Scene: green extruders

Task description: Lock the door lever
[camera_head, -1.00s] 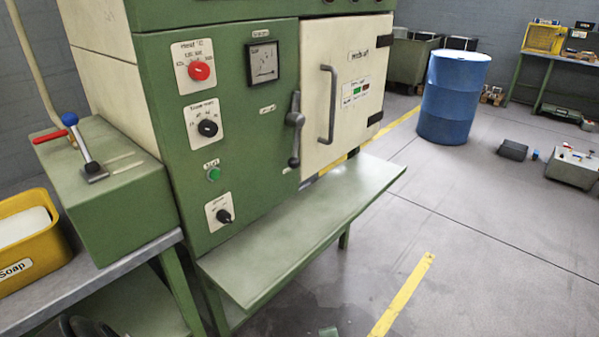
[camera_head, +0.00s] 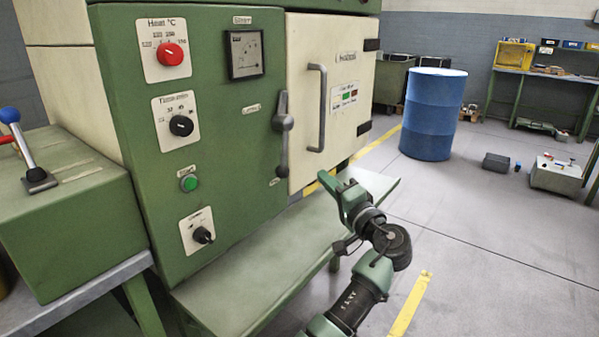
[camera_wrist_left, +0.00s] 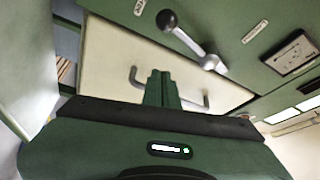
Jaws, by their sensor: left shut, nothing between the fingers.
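The door lever (camera_head: 283,135) is a grey metal handle on the green machine front, just left of the cream door (camera_head: 303,80). It points down, with its knob at the lower end. The door looks closed and has a grey bar handle (camera_head: 319,110). My left gripper (camera_head: 330,181) is shut and empty, in front of the door's lower edge, right of and below the lever knob, apart from it. In the left wrist view the shut fingers (camera_wrist_left: 161,88) overlap the door handle (camera_wrist_left: 135,78), and the lever (camera_wrist_left: 188,40) is beyond them. My right gripper is not in view.
A green shelf (camera_head: 240,270) juts out below the door. Knobs and a green button (camera_head: 188,183) line the panel on the left. A blue drum (camera_head: 432,115) stands on the floor at the right. The floor between is open.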

